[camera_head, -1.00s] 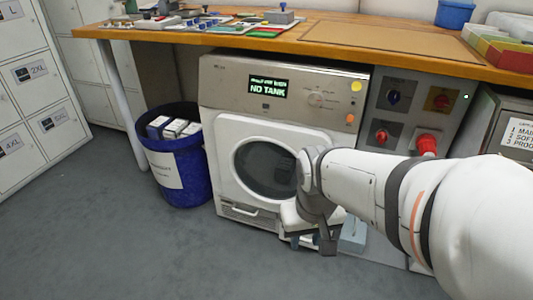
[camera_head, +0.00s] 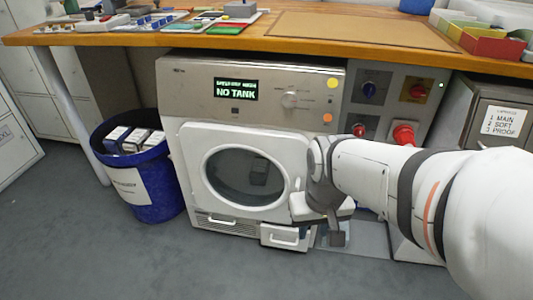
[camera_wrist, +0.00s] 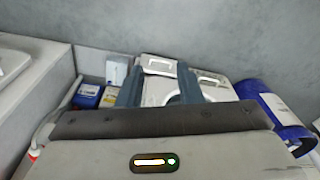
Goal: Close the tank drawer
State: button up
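The tank drawer (camera_head: 285,236) is a white front with a loop handle at the bottom right of the white machine (camera_head: 180,150). It seems to stick out a little; how far is hard to tell. The machine's display (camera_head: 236,90) reads "NO TANK" and its round door is shut. My gripper (camera_head: 338,236) is low in front of the machine, just right of the drawer. In the wrist view, my gripper (camera_wrist: 160,90) has its two fingers apart with nothing held. The drawer's handle (camera_wrist: 159,67) shows beyond and between the fingers, apparently not gripped.
A blue bin (camera_head: 150,185) with boxes stands left of the machine. A control panel with red knobs (camera_head: 403,135) is to its right, beside a grey labelled cabinet (camera_head: 480,120). A wooden worktop (camera_head: 300,45) runs above. The floor in front is clear.

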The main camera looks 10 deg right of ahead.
jog(key=w+a+f+m+g+y+p, duration=0.1)
jog(key=w+a+f+m+y, duration=0.2)
jog(key=w+f+m+y, duration=0.6)
jog(key=w+a+f+m+y, duration=0.3)
jog(key=w+f+m+y, duration=0.2)
jog(key=w+f+m, duration=0.8)
jog(key=w+d+f+m+t, duration=0.1)
jog(key=d+f+m+t, duration=0.25)
jog(key=f+m, duration=0.4)
jog(key=w+d+f+m+t, duration=0.1)
jog(key=d+f+m+t, duration=0.1)
jog(key=f+m+t, duration=0.55)
jog(key=s+d+f+m+t+h, duration=0.2)
jog(key=d+f+m+h, duration=0.1)
jog(key=f+m, duration=0.4)
jog(key=s+d+f+m+t+h, duration=0.1)
jog(key=s+d+f+m+h, duration=0.15)
jog(key=f+m, duration=0.4)
jog(key=w+a+f+h+b, duration=0.1)
jog(key=w+a+b, duration=0.1)
jog(key=w, duration=0.5)
jog(key=shift+w+a+f, duration=0.2)
jog(key=shift+a+f, duration=0.05)
jog(key=shift+a, duration=0.05)
